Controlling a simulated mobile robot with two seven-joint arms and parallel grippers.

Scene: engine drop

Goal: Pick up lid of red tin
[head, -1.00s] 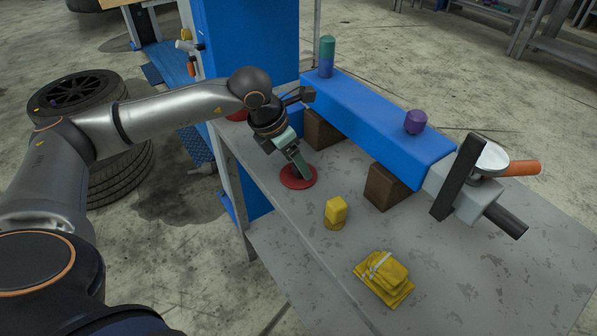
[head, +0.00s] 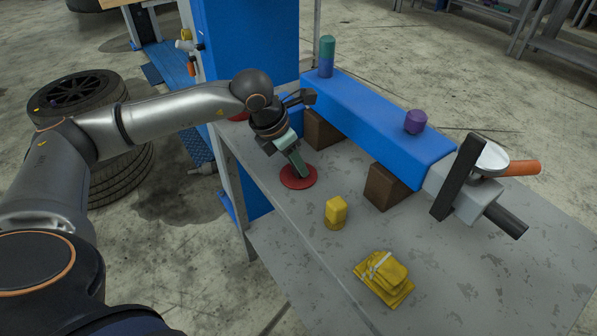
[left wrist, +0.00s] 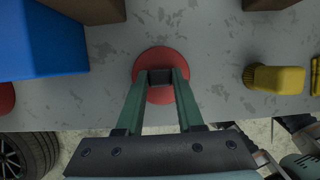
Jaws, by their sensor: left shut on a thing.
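The red lid (head: 298,183) is a flat round disc on the grey workbench, left of the yellow piece. It also shows in the left wrist view (left wrist: 160,57). My left gripper (head: 303,173) points down at the middle of the lid. In the left wrist view its green fingers (left wrist: 161,76) are closed on the small dark knob at the lid's centre. The lid looks level with the bench; I cannot tell whether it touches it. A second red thing (head: 237,115), possibly the tin, is mostly hidden behind my left arm. My right gripper is not in view.
A blue beam (head: 380,125) on brown blocks (head: 388,188) lies behind the lid, carrying a green-blue cylinder (head: 327,58) and a purple piece (head: 415,122). A yellow piece (head: 336,212) and folded yellow cloth (head: 383,280) lie to the right. Bare bench surrounds the lid's front.

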